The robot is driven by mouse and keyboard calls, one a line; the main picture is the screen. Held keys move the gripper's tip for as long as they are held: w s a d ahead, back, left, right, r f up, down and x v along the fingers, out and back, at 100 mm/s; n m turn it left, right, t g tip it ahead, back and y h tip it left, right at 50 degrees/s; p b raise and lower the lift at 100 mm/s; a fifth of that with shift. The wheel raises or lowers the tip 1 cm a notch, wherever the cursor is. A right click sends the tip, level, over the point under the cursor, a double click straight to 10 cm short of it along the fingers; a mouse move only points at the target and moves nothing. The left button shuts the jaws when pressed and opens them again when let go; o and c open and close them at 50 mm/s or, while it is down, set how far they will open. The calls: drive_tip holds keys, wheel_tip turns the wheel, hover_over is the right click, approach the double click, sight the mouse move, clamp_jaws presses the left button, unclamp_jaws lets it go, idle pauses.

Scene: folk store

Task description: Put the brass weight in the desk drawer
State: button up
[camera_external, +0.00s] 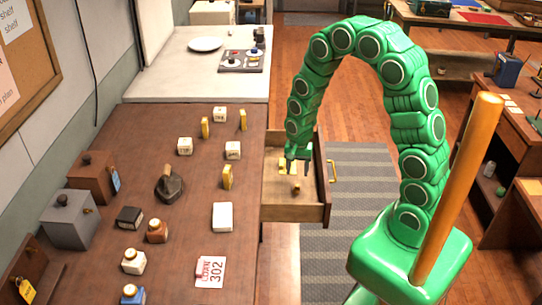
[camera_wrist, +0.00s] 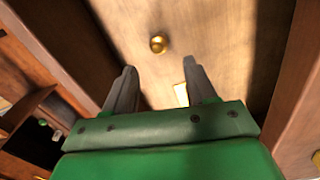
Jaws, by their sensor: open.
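The desk drawer (camera_external: 318,210) is pulled out from the right side of the desk. A small round brass weight (camera_external: 296,188) lies on the drawer floor; it also shows in the wrist view (camera_wrist: 158,44), beyond my fingertips and apart from them. My gripper (camera_external: 298,172) is open inside the drawer's opening, and its two fingers (camera_wrist: 162,80) point towards the drawer floor with nothing held between them. A yellow and white piece (camera_external: 282,168) lies in the drawer, partly hidden by my gripper; it also shows beside my finger in the wrist view (camera_wrist: 181,95).
The desk top (camera_external: 170,225) holds several white blocks, yellow upright pieces, a dark iron (camera_external: 170,186), boxes, small bottles and a loan card (camera_external: 210,272). The drawer's wooden sides stand close around my gripper. A striped rug (camera_external: 360,220) covers the floor to the right.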

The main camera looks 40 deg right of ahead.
drive_tip(key=s+d+r+n, duration=0.1)
drive_tip(key=s+r+n, duration=0.2)
drive_tip(key=s+r, duration=0.5)
drive_tip(key=s+r+n, duration=0.3)
drive_tip(key=s+r, duration=0.3)
drive_tip(key=r, duration=0.5)
drive_tip(key=s+r+n+g, duration=0.1)
drive_tip(key=s+r+n, duration=0.1)
drive_tip(key=s, duration=0.5)
drive_tip(key=s+d+r+n, duration=0.1)
drive_tip(key=s+r+n, duration=0.1)
drive_tip(key=s+r, duration=0.3)
drive_tip(key=s, duration=0.3)
drive_tip(key=shift+s+r+n+g, duration=0.2)
drive_tip(key=shift+s+n+g, duration=0.05)
drive_tip(key=shift+n+g, duration=0.15)
drive_tip(key=shift+o, duration=0.4)
